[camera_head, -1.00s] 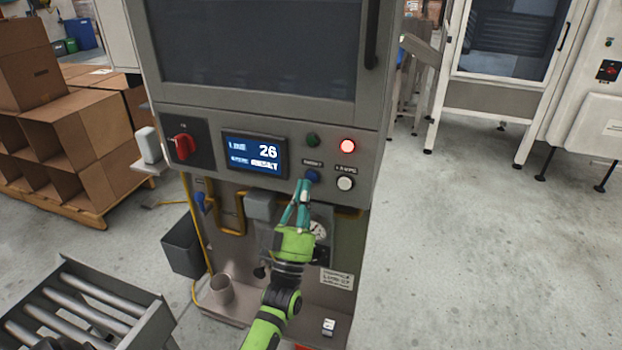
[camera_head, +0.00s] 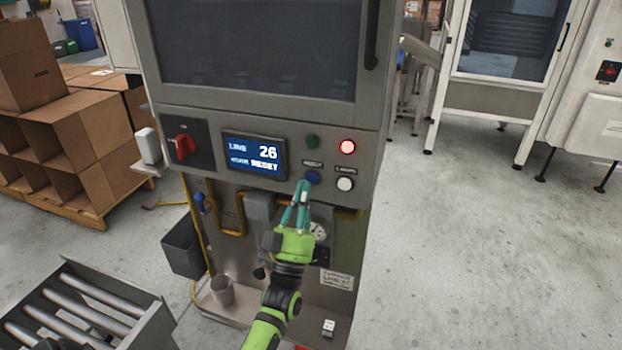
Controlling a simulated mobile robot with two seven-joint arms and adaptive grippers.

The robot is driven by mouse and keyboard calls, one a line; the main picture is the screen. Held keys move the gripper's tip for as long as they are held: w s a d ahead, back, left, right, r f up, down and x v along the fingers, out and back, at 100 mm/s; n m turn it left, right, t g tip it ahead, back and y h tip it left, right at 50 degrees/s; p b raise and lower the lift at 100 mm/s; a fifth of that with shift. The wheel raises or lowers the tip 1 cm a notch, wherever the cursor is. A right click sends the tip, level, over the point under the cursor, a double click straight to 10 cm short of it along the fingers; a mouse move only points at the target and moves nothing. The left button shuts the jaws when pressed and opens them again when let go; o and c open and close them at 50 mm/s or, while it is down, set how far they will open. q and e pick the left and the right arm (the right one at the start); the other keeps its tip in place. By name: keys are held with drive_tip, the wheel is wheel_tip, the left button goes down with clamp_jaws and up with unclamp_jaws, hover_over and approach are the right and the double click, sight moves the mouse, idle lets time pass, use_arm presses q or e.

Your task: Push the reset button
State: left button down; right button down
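The blue button (camera_head: 312,177), with a small label above it that looks like "RESET", is on the grey machine's front panel, right of the display (camera_head: 254,154). My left gripper (camera_head: 303,184) comes up from below on a green arm. Its teal fingers are together and appear empty, with the tips just below and left of the blue button. I cannot tell whether they touch it. My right gripper is not in view.
A lit red lamp (camera_head: 347,147), a dark green button (camera_head: 312,141) and a white button (camera_head: 345,184) surround the blue one. A red rotary switch (camera_head: 183,147) is left of the display. A roller conveyor (camera_head: 84,313) stands at lower left. The floor at right is clear.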

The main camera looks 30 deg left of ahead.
use_arm(q)
drive_tip(key=shift+w, duration=0.1)
drive_tip(key=shift+w+a, duration=0.1)
drive_tip(key=shift+w, duration=0.25)
drive_tip(key=shift+w+a+b, duration=0.1)
drive_tip(key=shift+w+b, duration=0.25)
drive_tip(key=shift+b, duration=0.1)
idle(0.5)
drive_tip(key=shift+s, duration=0.15)
drive_tip(key=shift+s+d+p, duration=0.2)
drive_tip(key=shift+s+p, duration=0.25)
drive_tip(key=shift+s, duration=0.2)
drive_tip(key=shift+s+d+p, duration=0.2)
drive_tip(key=shift+s+p, duration=0.15)
drive_tip(key=shift+s, duration=0.45)
drive_tip(key=shift+s+d+p, duration=0.2)
drive_tip(key=shift+s+p, duration=0.2)
drive_tip(key=shift+s, duration=0.45)
drive_tip(key=shift+s+d+p, duration=0.2)
drive_tip(key=shift+s+p, duration=0.15)
drive_tip(key=shift+s, duration=0.45)
